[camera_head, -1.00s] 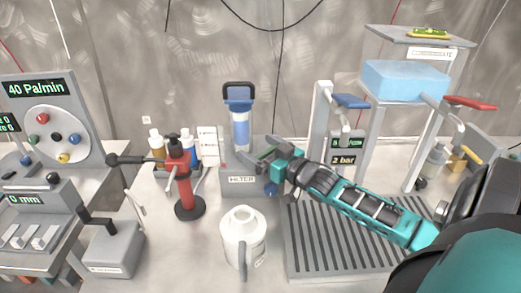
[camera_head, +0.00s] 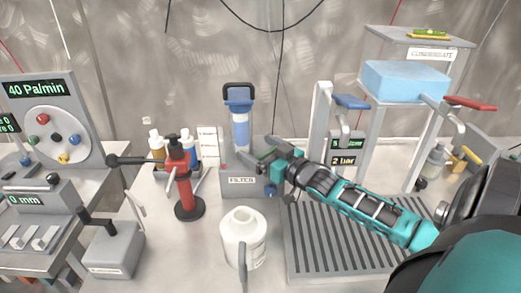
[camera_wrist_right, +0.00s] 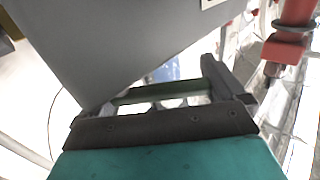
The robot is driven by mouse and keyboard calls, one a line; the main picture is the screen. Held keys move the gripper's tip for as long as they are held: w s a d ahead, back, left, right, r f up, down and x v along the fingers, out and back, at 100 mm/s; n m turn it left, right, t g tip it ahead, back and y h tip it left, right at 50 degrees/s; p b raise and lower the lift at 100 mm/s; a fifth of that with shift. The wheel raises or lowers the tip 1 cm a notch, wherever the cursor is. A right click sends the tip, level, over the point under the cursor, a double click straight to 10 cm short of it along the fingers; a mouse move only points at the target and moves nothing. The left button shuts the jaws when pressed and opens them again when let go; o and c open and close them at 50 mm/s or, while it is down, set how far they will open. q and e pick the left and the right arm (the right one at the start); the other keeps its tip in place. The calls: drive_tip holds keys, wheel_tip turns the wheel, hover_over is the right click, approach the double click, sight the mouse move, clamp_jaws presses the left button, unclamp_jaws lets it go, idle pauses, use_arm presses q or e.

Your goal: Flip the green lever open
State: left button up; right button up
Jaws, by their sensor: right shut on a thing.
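The green lever (camera_wrist_right: 160,92) shows as a dark green bar between the fingers in the right wrist view. My right gripper (camera_head: 262,160) is shut on it, beside the grey filter box (camera_head: 243,183). In the head view the fingers cover most of the lever, and its exact angle cannot be told. The box carries a FILTER label and a clear blue cartridge (camera_head: 240,128) with a dark handle stands on it. In the wrist view a large grey surface (camera_wrist_right: 125,40) lies close to the fingers. My left gripper is not in view.
A white jug (camera_head: 241,236) stands in front of the filter box. A red hand pump (camera_head: 182,180) stands to its left. A slatted grey tray (camera_head: 335,250) lies under my right arm. A post with a blue lever (camera_head: 351,102) rises behind the arm.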

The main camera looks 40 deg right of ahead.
drive_tip(key=shift+s+a+n+g+y+b, duration=0.1)
drive_tip(key=shift+s+n+g+y+b, duration=0.1)
drive_tip(key=shift+n+y, duration=0.5)
drive_tip(key=shift+s+n+g+y+b, duration=0.2)
drive_tip(key=shift+n+y, duration=0.15)
drive_tip(key=shift+y, duration=0.6)
drive_tip(key=shift+s+a+n+g+y+b, duration=0.1)
drive_tip(key=shift+n+y+b, duration=0.1)
drive_tip(key=shift+n+y, duration=0.5)
drive_tip(key=o, duration=1.1)
drive_tip(key=shift+w+m, duration=0.1)
drive_tip(key=shift+m, duration=0.25)
